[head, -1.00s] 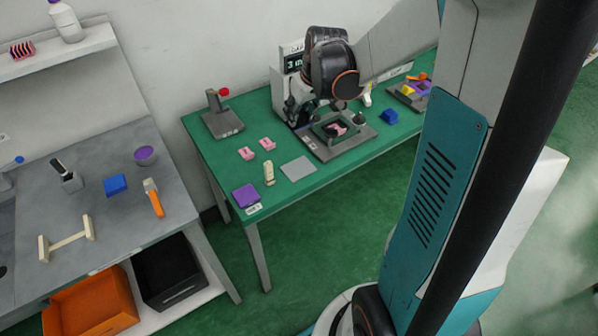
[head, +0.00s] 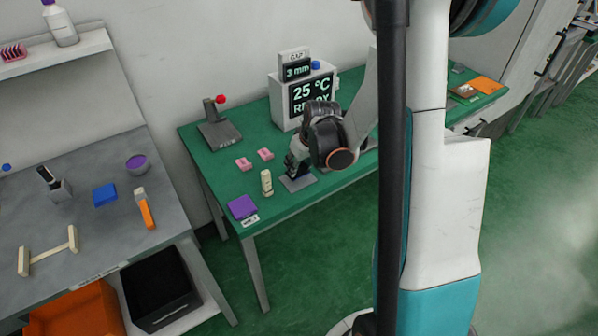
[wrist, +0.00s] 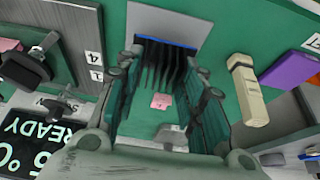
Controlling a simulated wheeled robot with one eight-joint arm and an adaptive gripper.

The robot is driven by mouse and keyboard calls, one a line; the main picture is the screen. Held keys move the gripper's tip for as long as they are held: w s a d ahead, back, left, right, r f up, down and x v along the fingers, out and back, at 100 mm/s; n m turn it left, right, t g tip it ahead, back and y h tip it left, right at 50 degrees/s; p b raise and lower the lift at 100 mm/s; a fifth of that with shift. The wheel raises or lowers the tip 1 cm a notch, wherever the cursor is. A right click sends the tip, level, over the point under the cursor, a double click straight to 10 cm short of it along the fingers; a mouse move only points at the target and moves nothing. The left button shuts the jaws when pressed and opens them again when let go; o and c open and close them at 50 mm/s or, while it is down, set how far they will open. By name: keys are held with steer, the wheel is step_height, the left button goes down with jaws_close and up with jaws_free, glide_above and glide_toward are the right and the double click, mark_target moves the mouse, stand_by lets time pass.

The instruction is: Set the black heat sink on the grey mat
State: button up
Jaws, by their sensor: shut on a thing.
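My gripper (head: 294,168) is low over the green table in the head view, at the grey mat (head: 299,184). The wrist view shows its fingers (wrist: 165,85) shut on the black heat sink (wrist: 166,62), which has dark fins and a blue strip along its far edge. The heat sink lies in front of the grey mat, which also shows in the wrist view (wrist: 178,20). I cannot tell whether the heat sink touches the mat. In the head view my gripper and wrist largely hide the heat sink.
Two pink pieces (head: 243,163) (head: 265,154) lie behind. A lever stand (head: 218,130) and a display box (head: 309,95) reading 25 °C stand at the back.

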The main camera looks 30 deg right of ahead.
steer(key=shift+f+b, duration=0.35)
steer(key=shift+f, duration=1)
steer(key=shift+f, duration=0.1)
steer(key=o, duration=1.1)
steer(key=shift+c, duration=0.2)
steer(key=p+v, duration=0.4)
steer(key=v, duration=0.8)
